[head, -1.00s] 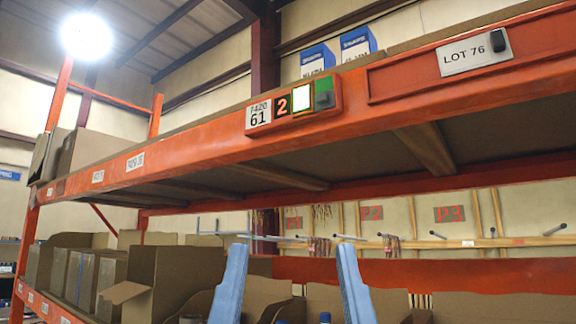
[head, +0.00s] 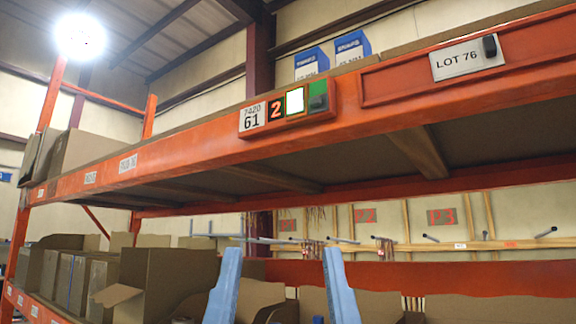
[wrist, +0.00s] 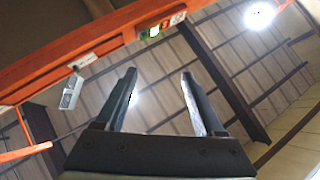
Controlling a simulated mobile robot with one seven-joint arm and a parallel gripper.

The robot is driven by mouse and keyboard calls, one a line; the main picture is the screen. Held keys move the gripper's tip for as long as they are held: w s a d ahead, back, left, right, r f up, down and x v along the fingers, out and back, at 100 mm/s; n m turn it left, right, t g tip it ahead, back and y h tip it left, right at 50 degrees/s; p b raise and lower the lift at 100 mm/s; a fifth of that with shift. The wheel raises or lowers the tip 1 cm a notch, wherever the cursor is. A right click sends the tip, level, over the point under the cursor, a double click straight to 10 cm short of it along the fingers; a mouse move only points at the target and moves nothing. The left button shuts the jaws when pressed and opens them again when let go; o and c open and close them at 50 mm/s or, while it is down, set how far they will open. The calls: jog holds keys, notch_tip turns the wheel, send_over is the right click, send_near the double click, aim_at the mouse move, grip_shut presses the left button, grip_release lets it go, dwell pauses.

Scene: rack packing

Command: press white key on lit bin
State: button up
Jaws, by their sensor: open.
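A pick module is mounted on the orange shelf beam, reading "7420 61" with an orange "2" display. Its white key (head: 295,101) is lit and sits between the display (head: 276,109) and a green part with a dark button (head: 318,96). The module (wrist: 160,28) also shows small at the top of the wrist view. My gripper (head: 283,252) is open, with two pale blue fingers below the beam and module in the head view. In the wrist view my gripper (wrist: 158,72) is empty, its fingers spread and apart from the module.
The orange beam (head: 200,150) crosses the view above my fingers. Cardboard boxes (head: 160,275) fill the lower shelf at left. Open space lies between the shelves.

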grip_shut()
dwell(1.5)
